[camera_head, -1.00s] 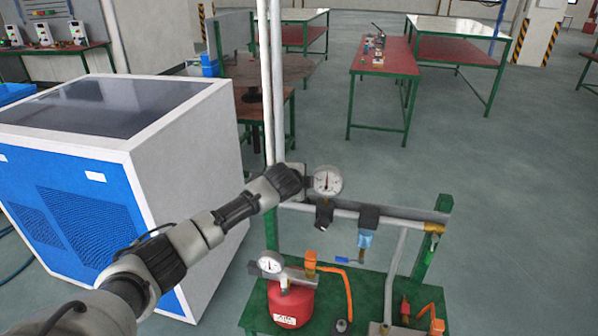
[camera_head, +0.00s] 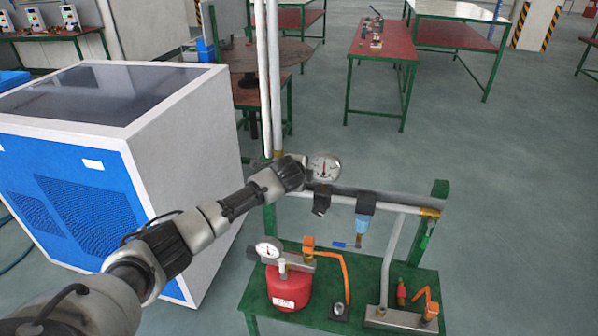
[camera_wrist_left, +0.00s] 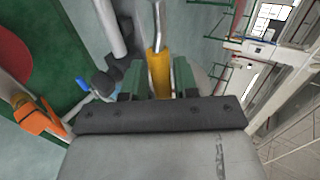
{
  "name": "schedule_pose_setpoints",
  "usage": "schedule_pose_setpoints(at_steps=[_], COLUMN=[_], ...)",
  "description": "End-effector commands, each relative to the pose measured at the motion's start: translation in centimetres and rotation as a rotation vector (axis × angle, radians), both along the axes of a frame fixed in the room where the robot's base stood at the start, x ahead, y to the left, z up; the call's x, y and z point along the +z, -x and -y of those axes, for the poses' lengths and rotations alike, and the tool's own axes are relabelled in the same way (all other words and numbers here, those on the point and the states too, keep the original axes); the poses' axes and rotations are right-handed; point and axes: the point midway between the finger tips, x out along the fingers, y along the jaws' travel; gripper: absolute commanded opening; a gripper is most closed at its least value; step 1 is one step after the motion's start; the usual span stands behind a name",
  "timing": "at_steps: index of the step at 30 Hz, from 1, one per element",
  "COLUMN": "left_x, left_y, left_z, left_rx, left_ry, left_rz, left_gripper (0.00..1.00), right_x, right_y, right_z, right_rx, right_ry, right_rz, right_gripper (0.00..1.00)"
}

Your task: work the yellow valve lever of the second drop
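My left gripper (camera_wrist_left: 158,82) shows in the left wrist view with its two green fingers apart. A yellow-orange lever-like piece (camera_wrist_left: 159,72) stands between the fingers, joined to a bright metal rod; whether the fingers touch it is unclear. Two dark clamped drops hang from the pipe; the right one has a blue body (camera_head: 362,224) and a blue lever (camera_head: 341,245). My right gripper is not in view.
A green stand (camera_head: 270,318) carries a red tank (camera_head: 289,288) and orange-handled valves (camera_head: 309,243). A blue and white cabinet (camera_head: 190,140) stands left of the rig. Tables stand behind, with clear floor (camera_head: 520,220) to the right.

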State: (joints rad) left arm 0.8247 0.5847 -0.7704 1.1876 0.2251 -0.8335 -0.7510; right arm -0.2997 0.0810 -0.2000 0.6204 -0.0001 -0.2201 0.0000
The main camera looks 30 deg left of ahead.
Motion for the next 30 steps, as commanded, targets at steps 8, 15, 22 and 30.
schedule_pose_setpoints(at_steps=[8,15,22,30], left_x=[0.0,0.4,1.9,4.4], left_y=[0.0,0.6,3.0,6.5], left_z=[0.0,0.1,0.7,1.6], left_rx=[0.001,0.001,-0.001,-0.001], left_ry=[0.004,0.004,0.004,0.001], left_rz=[0.001,0.001,0.002,0.002], left_gripper=[0.43,0.43,0.43,0.43], right_x=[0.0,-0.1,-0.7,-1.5], right_y=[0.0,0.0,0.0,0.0], right_z=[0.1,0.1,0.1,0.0], right_rx=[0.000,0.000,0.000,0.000], right_ry=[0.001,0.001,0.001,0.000], right_rz=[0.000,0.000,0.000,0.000], right_gripper=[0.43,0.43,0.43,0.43])
